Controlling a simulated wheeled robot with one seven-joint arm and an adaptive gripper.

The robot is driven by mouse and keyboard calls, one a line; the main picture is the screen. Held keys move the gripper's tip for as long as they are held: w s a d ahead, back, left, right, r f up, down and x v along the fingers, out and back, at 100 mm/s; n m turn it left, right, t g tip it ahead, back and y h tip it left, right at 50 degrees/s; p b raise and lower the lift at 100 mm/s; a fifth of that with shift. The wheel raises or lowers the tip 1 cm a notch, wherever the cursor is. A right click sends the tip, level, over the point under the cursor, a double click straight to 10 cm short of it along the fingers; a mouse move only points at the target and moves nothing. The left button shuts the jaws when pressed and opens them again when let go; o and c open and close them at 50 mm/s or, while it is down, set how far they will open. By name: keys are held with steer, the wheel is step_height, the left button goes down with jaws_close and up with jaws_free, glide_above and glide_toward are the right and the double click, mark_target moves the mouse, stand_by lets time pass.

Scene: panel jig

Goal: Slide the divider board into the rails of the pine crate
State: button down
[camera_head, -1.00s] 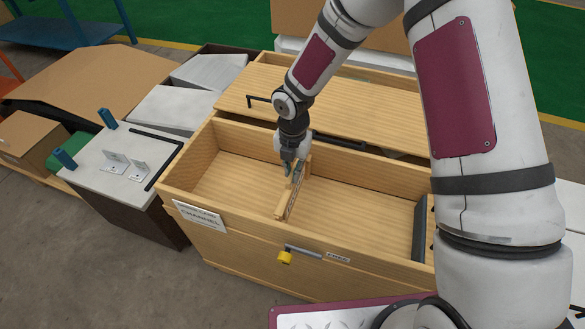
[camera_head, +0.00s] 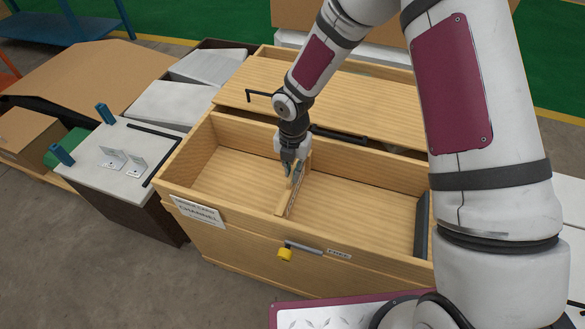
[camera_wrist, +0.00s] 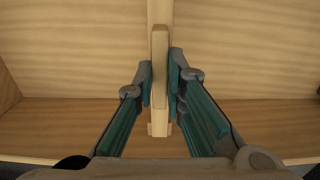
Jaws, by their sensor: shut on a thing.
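The pine crate (camera_head: 330,262) stands open in the middle of the head view. My gripper (camera_head: 290,170) reaches down into its open compartment. It is shut on the divider board (camera_head: 296,192), a narrow wooden board spanning from near the back wall towards the front wall. In the wrist view the board's top edge (camera_wrist: 160,72) runs upright between my two fingers (camera_wrist: 160,85). Small pale rail pieces (camera_wrist: 152,130) flank the board's lower end there. The board's lower edge and far end are hidden, so how deep it sits cannot be told.
A wooden lid-like panel (camera_head: 350,100) with black bars lies behind the compartment. A dark panel (camera_head: 421,222) stands at the compartment's right end. A grey-topped cabinet (camera_head: 125,165) with brackets and blue posts stands left. Compartment floor is clear on both sides of the board.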

steer(key=shift+f+b, duration=0.3)
steer(key=shift+f, duration=0.2)
steer(key=c, duration=1.6)
jaws_free()
steer(key=shift+o, duration=0.2)
step_height(320, 180, up, 12)
steer(key=shift+r, duration=0.1)
steer(key=s+d+r+m+t+h+p, duration=0.1)
steer(key=s+d+r+m+p, duration=0.1)
steer(key=s+d+r+m, duration=0.4)
steer(key=s+d+r+m+p, duration=0.2)
steer(key=r+m, duration=0.2)
steer(key=r, duration=0.5)
steer(key=s+d+r+m+t+h+p, duration=0.1)
steer(key=s+d+r+m, duration=0.3)
steer(key=r, duration=0.3)
steer(key=s+d+r+m+t+y+p, duration=0.1)
steer(key=s+d+r+m+p, duration=0.1)
steer(key=s+r+m, duration=0.3)
steer(key=s+d+r+m+t+y+p, duration=0.1)
steer(key=s+r+m, duration=0.5)
steer(key=s+m, duration=0.6)
steer(key=shift+s+d+m+p, duration=0.3)
steer(key=shift+s+d+p, duration=0.3)
steer(key=shift+p, duration=0.55)
